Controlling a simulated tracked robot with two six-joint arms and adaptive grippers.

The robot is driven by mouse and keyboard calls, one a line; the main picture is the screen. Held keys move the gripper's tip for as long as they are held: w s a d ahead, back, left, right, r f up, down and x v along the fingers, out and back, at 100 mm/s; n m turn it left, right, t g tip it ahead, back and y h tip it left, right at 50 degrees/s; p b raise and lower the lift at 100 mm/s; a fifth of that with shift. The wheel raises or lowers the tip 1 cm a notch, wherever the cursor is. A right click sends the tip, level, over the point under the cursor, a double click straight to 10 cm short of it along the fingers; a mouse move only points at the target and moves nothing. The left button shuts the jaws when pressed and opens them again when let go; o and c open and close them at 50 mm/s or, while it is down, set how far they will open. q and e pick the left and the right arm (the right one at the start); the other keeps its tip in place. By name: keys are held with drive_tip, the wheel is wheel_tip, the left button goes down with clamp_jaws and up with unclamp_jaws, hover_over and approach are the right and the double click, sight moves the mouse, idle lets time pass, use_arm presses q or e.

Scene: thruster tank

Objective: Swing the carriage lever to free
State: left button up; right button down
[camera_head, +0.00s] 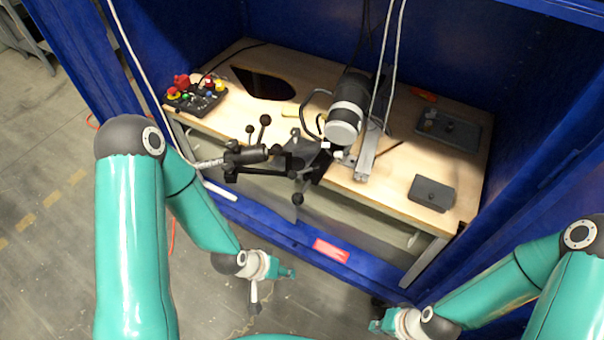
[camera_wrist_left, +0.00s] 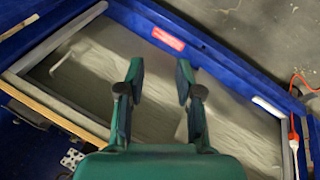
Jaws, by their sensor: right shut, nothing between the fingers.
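A rail-mounted carriage with black clamps (camera_head: 250,157) stands at the bench's front edge in the head view. Black ball-knob levers rise from it, one (camera_head: 264,121) tall and one (camera_head: 249,130) shorter, and another knob (camera_head: 297,199) hangs below; I cannot tell which is the carriage lever. My left gripper (camera_head: 288,272) is below the bench front, apart from the carriage. In the left wrist view its two fingers (camera_wrist_left: 160,82) are spread with nothing between them. My right gripper (camera_head: 376,326) is shut and empty at the bottom right, away from the carriage.
A thruster (camera_head: 343,120) with cables stands on the wooden bench behind the carriage. A button box (camera_head: 195,97) sits at the left, grey blocks (camera_head: 432,192) at the right. Blue tank walls (camera_head: 540,150) and a front rim frame the bench. The floor before it is clear.

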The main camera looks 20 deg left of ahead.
use_arm(q)
drive_tip(key=w+a+r+m+t+b, duration=0.1)
drive_tip(key=w+a+r+t+b, duration=0.15)
drive_tip(key=w, duration=0.25)
drive_tip(key=w+a+r+t+b, duration=0.1)
drive_tip(key=w+a+t+b, duration=0.15)
drive_tip(key=w, duration=0.25)
drive_tip(key=m+t+h+b, duration=0.4)
drive_tip(key=m+h+b, duration=0.5)
drive_tip(key=m, duration=0.3)
approach(291, 175)
drive_tip(key=x, duration=0.8)
drive_tip(key=f+x, duration=0.1)
drive_tip(key=x, duration=0.4)
drive_tip(key=shift+w+a+b, duration=0.2)
drive_tip(key=shift+a+b, duration=0.05)
drive_tip(key=shift+b, duration=0.05)
clamp_jaws()
